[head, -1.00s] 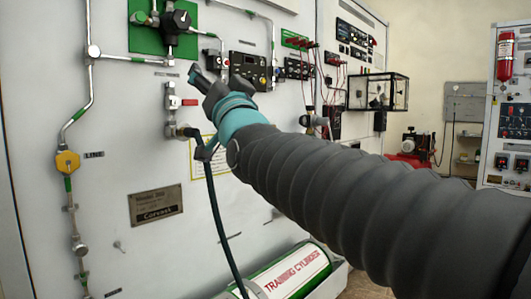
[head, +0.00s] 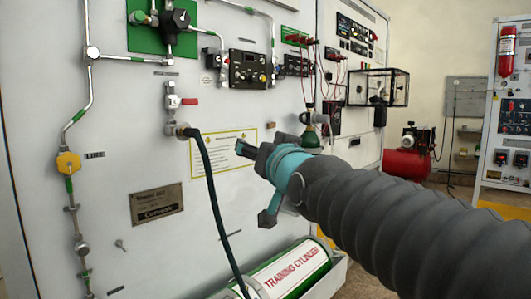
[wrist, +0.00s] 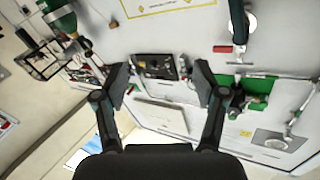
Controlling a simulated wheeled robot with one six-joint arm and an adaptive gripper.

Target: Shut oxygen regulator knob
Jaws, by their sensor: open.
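The regulator with a black round knob (head: 181,19) is mounted on a green plate (head: 150,41) at the upper left of the white panel in the head view. Which way the knob is turned cannot be told. My gripper (head: 253,160) is lower and to the right of it, in front of the panel, and touches nothing visible. In the wrist view my gripper (wrist: 164,78) is open and empty, its two fingers spread wide. The green plate (wrist: 262,86) and dark regulator (wrist: 235,98) show beyond the right finger, which partly covers that area.
A dark hose (head: 207,190) hangs from a fitting below a red-handled valve (head: 189,101). A training cylinder (head: 292,272) lies at the panel's foot. A small green bottle (head: 311,138) stands behind my gripper. A black control box (head: 249,70) sits right of the regulator.

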